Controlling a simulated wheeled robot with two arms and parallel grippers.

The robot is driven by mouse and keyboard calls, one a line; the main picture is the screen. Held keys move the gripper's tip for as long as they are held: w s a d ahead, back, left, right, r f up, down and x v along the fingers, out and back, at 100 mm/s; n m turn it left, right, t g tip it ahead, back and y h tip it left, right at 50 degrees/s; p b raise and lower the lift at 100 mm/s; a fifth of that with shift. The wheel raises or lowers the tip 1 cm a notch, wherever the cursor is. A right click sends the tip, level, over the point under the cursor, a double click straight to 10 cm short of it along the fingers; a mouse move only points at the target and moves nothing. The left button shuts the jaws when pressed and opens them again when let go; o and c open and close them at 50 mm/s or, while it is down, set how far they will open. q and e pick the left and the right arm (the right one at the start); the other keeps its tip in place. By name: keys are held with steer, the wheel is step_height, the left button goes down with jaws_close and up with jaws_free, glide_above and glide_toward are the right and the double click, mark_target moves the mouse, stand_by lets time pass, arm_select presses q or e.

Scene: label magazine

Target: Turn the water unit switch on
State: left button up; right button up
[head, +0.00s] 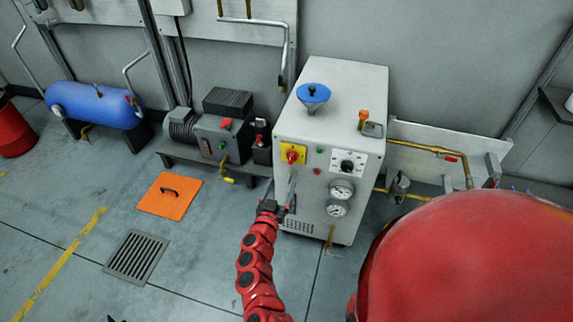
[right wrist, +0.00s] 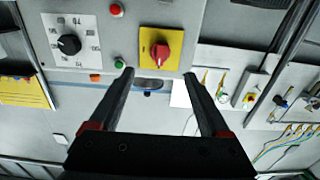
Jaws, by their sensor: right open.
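The water unit (head: 335,105) is a white cabinet in the middle of the head view. Its red rotary switch (head: 292,156) sits on a yellow plate at the upper left of the front. In the right wrist view the red switch (right wrist: 159,52) is straight ahead, its grip roughly upright in the picture. My right gripper (head: 290,196) is in front of the cabinet, just below the switch in the head view. In the wrist view its two fingers (right wrist: 158,73) are spread, empty, with the switch beyond and between their tips; no contact shows. My left gripper is not in view.
Beside the switch are a green button (head: 320,150), a black dial (head: 347,166) and gauges (head: 341,191). A blue funnel (head: 313,93) and an orange-handled part (head: 363,115) top the cabinet. A motor unit (head: 222,135) stands left. An orange plate (head: 170,199) and a grate (head: 136,257) lie on the floor.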

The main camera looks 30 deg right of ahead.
mark_target(290, 162)
steer(key=b+x, duration=0.1)
steer(key=x, duration=0.9)
steer(key=shift+w+d, duration=0.25)
steer(key=shift+w, duration=0.05)
jaws_close()
